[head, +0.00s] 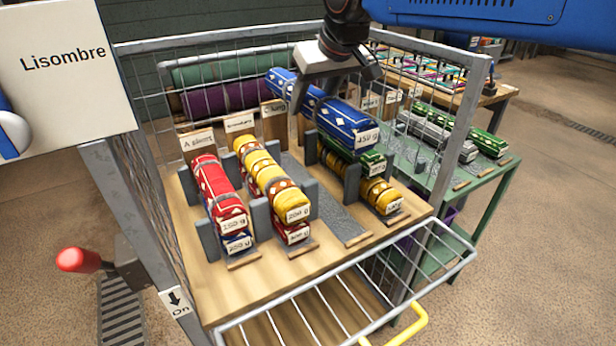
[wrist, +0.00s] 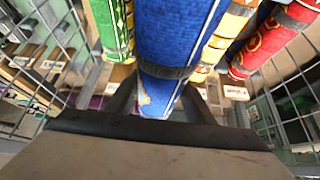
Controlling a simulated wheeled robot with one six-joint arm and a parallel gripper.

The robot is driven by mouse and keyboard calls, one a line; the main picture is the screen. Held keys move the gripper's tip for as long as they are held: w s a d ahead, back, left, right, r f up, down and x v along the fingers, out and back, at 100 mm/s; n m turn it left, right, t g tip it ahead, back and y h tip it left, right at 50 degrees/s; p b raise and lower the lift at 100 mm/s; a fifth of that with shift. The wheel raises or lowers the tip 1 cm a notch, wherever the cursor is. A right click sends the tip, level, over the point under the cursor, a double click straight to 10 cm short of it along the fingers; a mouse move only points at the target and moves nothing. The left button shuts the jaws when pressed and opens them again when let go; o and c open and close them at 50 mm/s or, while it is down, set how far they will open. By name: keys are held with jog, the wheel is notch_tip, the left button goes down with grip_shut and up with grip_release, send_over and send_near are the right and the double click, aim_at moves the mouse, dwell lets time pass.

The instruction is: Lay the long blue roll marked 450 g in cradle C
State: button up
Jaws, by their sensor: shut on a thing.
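The long blue roll (head: 345,119) has a white pattern and a front label reading 450 g. My gripper (head: 322,88) is shut on it around its middle and holds it above the bench. In the wrist view the blue roll (wrist: 172,45) runs between the two fingers (wrist: 160,98). Cradle C (head: 335,205), the third from the left, is an empty grey strip behind a low lip, its sign (head: 273,112) partly hidden. The blue roll slants above it, its front end in front of the green roll in the picture. The height gap cannot be told.
Left of cradle C, a yellow roll (head: 268,172) lies on a red one. Further left, a red roll (head: 217,195) lies on a blue one. To the right, a green roll (head: 348,152) lies over a yellow roll (head: 378,193). Wire mesh and posts (head: 462,105) surround the bench.

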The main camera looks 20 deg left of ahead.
notch_tip(320, 180, down, 21)
jog(key=shift+r, duration=0.2)
dwell(0.4)
jog(key=o, duration=1.4)
jog(key=shift+f, duration=0.15)
jog(key=shift+s+r, duration=0.1)
jog(key=shift+r, duration=0.3)
jog(key=v, duration=1.1)
jog(key=shift+s+d+r, duration=0.15)
jog(key=shift+d, duration=0.05)
